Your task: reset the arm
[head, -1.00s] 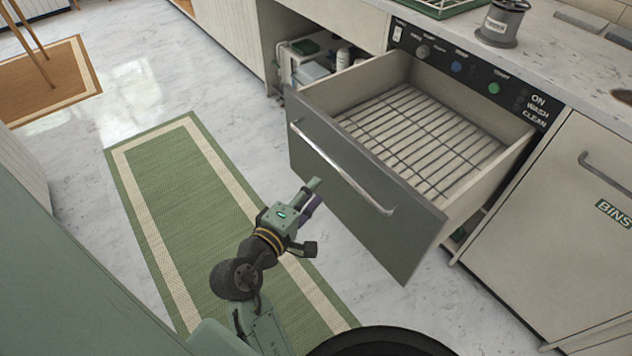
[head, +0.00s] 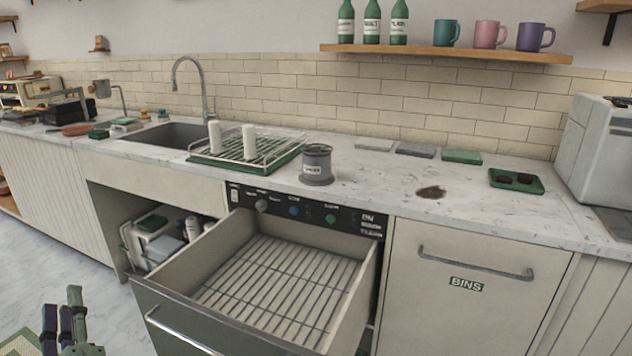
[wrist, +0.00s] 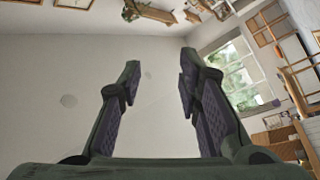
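My gripper (head: 62,322) shows at the bottom left of the head view, low in front of the counter and left of the pulled-out drawer. In the wrist view its two fingers (wrist: 160,100) stand well apart with nothing between them, so it is open and empty. Beyond the fingers the wrist view shows a pale plain surface and a window (wrist: 243,75), and the room looks tilted. The rest of my arm is mostly out of the head view.
The dishwasher drawer (head: 178,328) stands open with an empty wire rack (head: 285,285). The counter holds a green drying rack (head: 205,160) with two white cups, a grey canister (head: 316,166), a dark spill (head: 430,192) and a green tray (head: 517,189). Floor (head: 25,240) shows at left.

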